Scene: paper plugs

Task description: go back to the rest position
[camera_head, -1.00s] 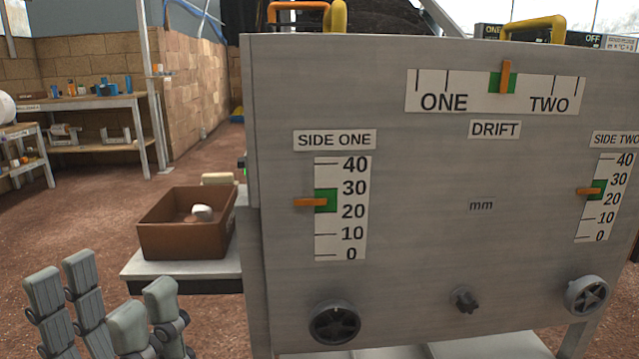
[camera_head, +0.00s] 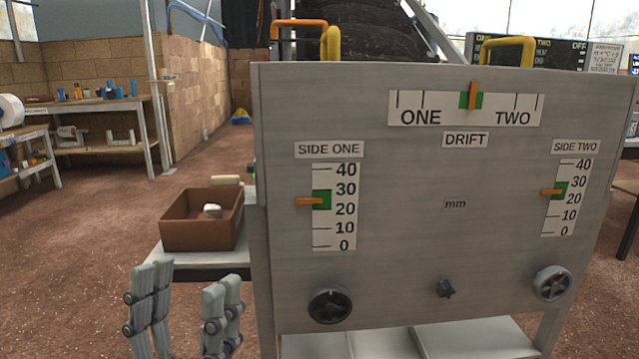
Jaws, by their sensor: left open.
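My left gripper (camera_head: 184,308) shows at the lower left of the head view. Its grey fingers point up and stand apart, with nothing between them. It is in front of and below the small table with the brown box, left of the grey panel (camera_head: 420,235), and I see no contact with either. My right gripper is not in view.
A brown box (camera_head: 190,236) holding a whitish piece (camera_head: 212,210) stands on a small table (camera_head: 205,260). Open floor (camera_head: 70,270) lies left.

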